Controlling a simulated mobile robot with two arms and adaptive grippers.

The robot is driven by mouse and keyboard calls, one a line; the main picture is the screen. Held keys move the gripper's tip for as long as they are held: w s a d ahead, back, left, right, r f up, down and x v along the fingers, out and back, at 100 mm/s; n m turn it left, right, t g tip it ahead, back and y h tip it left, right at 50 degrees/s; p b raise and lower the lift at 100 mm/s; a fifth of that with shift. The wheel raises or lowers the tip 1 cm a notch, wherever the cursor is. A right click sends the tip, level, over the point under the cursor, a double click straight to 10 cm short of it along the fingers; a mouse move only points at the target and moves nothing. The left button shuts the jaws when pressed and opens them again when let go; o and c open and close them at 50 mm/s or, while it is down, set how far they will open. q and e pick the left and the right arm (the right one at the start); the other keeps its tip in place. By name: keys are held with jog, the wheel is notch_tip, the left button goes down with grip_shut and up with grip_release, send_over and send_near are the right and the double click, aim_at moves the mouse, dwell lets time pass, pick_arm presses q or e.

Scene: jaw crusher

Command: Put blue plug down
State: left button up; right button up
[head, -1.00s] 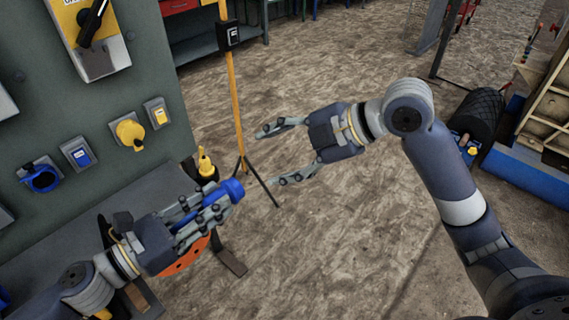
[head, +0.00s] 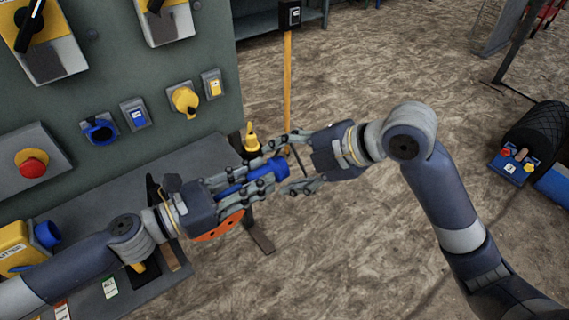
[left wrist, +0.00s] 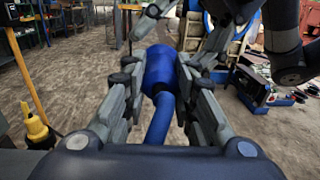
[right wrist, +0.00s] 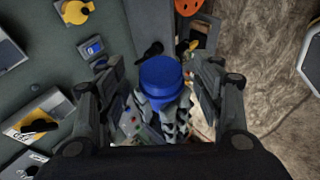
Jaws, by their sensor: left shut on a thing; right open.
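The blue plug (head: 268,170) is held in my left gripper (head: 250,178), its wide blue end pointing right. In the left wrist view the plug (left wrist: 160,72) lies between the two fingers, its narrower blue part toward the palm. My right gripper (head: 290,164) is open, its fingers on either side of the plug's free end. In the right wrist view the plug's round end (right wrist: 160,76) faces the camera between the spread fingers. I cannot tell whether the right fingers touch it.
A grey panel carries a blue socket (head: 100,130), a yellow socket (head: 185,101) and a red button (head: 32,167). Below it is a grey shelf (head: 130,190). A yellow plug (head: 251,137) stands behind the grippers.

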jog(key=shift+w+a+f, duration=0.25)
jog(key=shift+a+f, duration=0.15)
jog(key=c, duration=1.1)
pick_arm(q)
jog(key=o, duration=1)
jog(key=shift+c, duration=0.2)
pick_arm(e)
jog(key=shift+s, duration=0.1)
